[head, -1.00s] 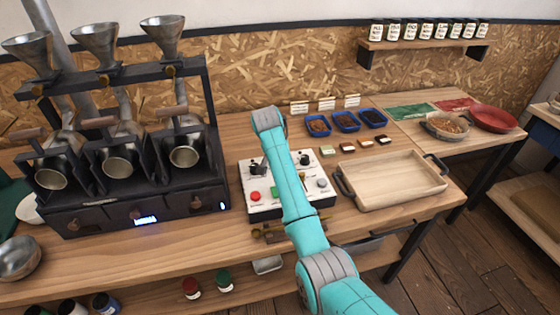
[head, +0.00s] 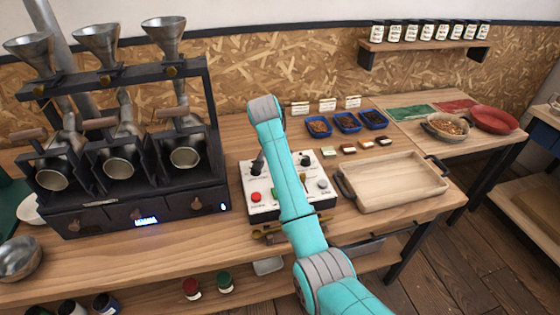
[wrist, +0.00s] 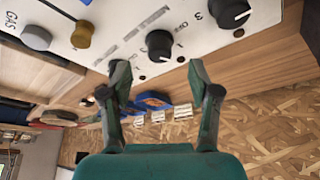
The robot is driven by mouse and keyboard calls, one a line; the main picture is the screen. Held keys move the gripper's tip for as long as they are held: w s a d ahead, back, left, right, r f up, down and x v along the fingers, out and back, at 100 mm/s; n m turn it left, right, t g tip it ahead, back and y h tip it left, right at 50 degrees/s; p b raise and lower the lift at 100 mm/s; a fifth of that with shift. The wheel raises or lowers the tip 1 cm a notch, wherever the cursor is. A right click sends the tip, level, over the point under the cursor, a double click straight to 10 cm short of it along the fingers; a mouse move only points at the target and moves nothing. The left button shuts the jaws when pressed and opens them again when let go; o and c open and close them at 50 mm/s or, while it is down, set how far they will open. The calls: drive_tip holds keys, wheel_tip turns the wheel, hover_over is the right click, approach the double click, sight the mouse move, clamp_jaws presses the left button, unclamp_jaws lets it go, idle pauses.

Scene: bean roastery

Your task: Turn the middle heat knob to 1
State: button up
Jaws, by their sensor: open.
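The white control panel (head: 270,208) stands on the bench, partly hidden by my arm in the head view. In the wrist view, a black knob with a white pointer line (wrist: 160,44) sits just beyond the space between my fingertips. A second black knob (wrist: 233,12) is to its right, by a "3" mark. An "OFF" mark lies between them; the pointer's exact setting is hard to read. My gripper (wrist: 158,72) is open and empty, its fingers apart from the nearer knob. I cannot tell for certain which knob is the middle heat one.
A mustard knob (wrist: 82,34) and a grey knob (wrist: 37,37) are on the panel's left in the wrist view. The black roaster (head: 110,215) stands left of the panel, a wooden tray (head: 395,203) right. Blue bean trays (head: 346,122) lie behind.

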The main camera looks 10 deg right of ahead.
drive_tip(key=v, duration=0.7)
drive_tip(key=shift+r, duration=0.15)
drive_tip(key=shift+s, duration=0.15)
